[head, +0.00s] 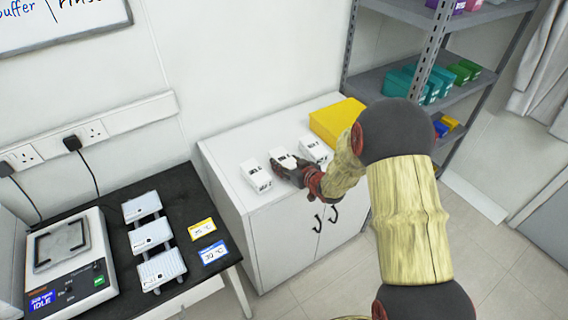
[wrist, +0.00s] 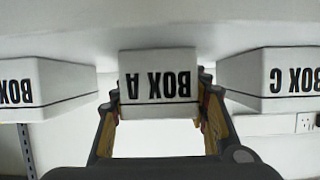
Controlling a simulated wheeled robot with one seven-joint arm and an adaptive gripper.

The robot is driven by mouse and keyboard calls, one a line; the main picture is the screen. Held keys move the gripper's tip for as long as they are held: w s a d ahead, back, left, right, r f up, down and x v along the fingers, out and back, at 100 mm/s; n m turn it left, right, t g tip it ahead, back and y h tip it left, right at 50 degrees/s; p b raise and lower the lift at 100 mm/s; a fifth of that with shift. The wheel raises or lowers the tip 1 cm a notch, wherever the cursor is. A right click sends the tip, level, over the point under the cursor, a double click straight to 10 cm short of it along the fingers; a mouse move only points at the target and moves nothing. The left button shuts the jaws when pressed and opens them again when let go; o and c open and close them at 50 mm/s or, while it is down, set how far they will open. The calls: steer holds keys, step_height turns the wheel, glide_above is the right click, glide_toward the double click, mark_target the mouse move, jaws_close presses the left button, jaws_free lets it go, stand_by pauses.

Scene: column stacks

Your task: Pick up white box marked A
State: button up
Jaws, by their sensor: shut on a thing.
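The white box marked A (wrist: 159,84) is in the middle of the wrist view, with its label upside down there. It is the middle one of the white boxes on the cabinet in the head view (head: 282,157). My gripper (wrist: 160,104) is shut on it, one finger at each side; in the head view my gripper (head: 294,172) reaches it from the front right and hides part of it. I cannot tell whether the box still touches the cabinet top.
White boxes flank it closely: one (head: 257,177) to the left, one (head: 316,150) to the right. Box C (wrist: 275,79) shows at the right of the wrist view. A yellow box (head: 335,119) stands behind on the white cabinet (head: 225,158). A shelf rack (head: 400,86) stands at the right.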

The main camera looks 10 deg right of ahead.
steer(key=c, duration=0.6)
